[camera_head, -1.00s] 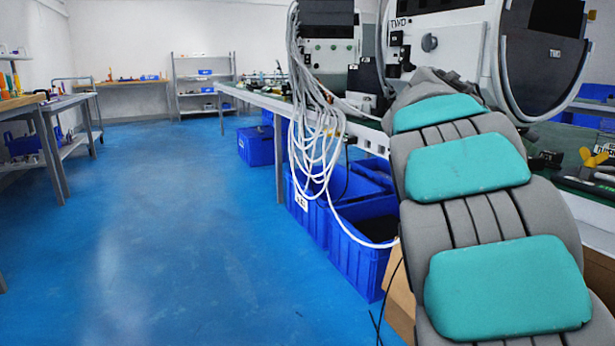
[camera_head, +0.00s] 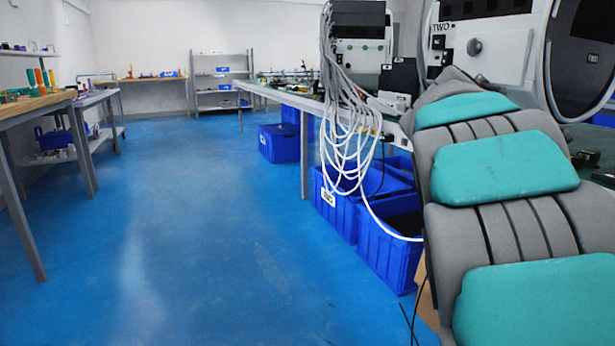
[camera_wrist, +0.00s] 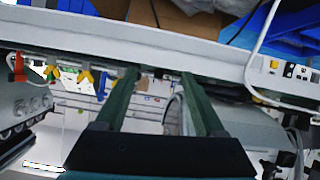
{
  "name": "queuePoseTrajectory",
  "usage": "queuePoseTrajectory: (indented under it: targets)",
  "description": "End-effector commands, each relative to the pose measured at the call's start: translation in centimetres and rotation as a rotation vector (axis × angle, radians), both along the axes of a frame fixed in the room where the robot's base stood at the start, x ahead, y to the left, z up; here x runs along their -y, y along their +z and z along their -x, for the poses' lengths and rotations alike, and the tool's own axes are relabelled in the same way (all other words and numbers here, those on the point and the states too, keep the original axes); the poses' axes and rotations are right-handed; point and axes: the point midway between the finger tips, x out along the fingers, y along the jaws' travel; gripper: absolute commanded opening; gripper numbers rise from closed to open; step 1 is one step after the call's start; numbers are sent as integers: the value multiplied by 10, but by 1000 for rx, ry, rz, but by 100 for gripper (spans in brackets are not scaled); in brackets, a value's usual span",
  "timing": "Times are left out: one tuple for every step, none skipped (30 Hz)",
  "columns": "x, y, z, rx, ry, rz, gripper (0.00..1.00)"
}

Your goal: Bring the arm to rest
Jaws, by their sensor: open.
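My gripper (camera_wrist: 160,74) shows in the wrist view as two dark green fingers spread apart with a clear gap. Nothing is held between them. The fingertips appear before a pale bench edge (camera_wrist: 130,38), with cluttered parts behind. Whether they touch anything cannot be told. In the head view the gripper does not show.
Open blue floor (camera_head: 210,240) lies at the left and centre. A wooden-topped table (camera_head: 35,105) stands at left. Blue bins (camera_head: 390,255) and hanging white cables (camera_head: 345,130) border the long bench at right. A large white machine (camera_head: 490,50) stands on it.

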Motion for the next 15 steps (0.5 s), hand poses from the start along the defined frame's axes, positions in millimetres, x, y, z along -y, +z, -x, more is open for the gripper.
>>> queuePoseTrajectory:
  targets:
    - [-3,-3,7,-25,8,-17,71]
    - [-5,-8,11,-45,13,-29,71]
    - [-8,-15,18,-74,22,-46,71]
    - [-10,-20,22,-95,29,-59,71]
    - [-14,-25,28,-117,39,-72,71]
    - [-18,-31,35,-145,51,-90,71]
    - [-22,-36,42,-169,61,-107,71]
    - [-25,-43,49,-196,72,-123,71]
    - [-32,-52,58,-234,92,-148,71]
    - [-37,-59,66,-263,108,-168,71]
    - [-44,-67,75,-296,127,-192,71]
    - [-54,-78,89,-345,156,-227,71]
    - [-63,-87,100,-383,184,-254,71]
    - [-72,-97,113,-426,212,-285,71]
    - [-87,-111,131,-486,258,-327,71]
